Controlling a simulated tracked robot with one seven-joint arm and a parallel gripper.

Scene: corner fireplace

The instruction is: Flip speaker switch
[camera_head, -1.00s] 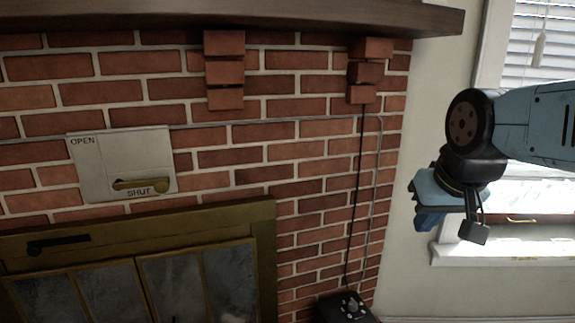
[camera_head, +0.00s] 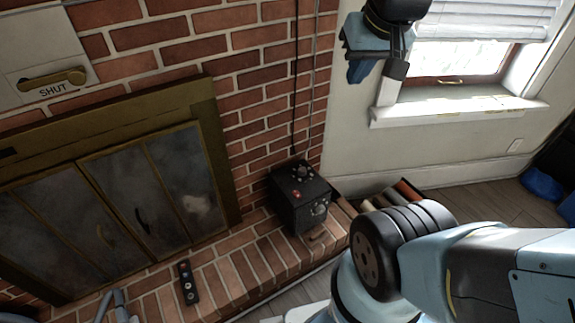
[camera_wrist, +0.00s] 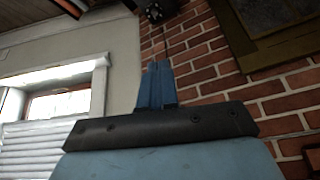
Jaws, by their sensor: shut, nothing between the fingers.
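The speaker, a black box (camera_head: 300,205) with knobs on its top and front and a small red spot on top, stands on the right end of the brick hearth in the head view. A dark box with knobs (camera_wrist: 160,10), likely the same speaker, is cut off at the top of the wrist view. I cannot tell which part is the switch. My gripper (camera_head: 358,72) is above and right of the speaker in the head view, well apart from it. Its blue fingers (camera_wrist: 157,86) are together and empty in the wrist view.
A fireplace with glass doors (camera_head: 110,205) is left of the speaker. A black remote-like object (camera_head: 188,283) lies on the hearth. A black cord (camera_head: 295,90) runs down the brick wall to the speaker. A window sill (camera_head: 455,111) is right of my gripper.

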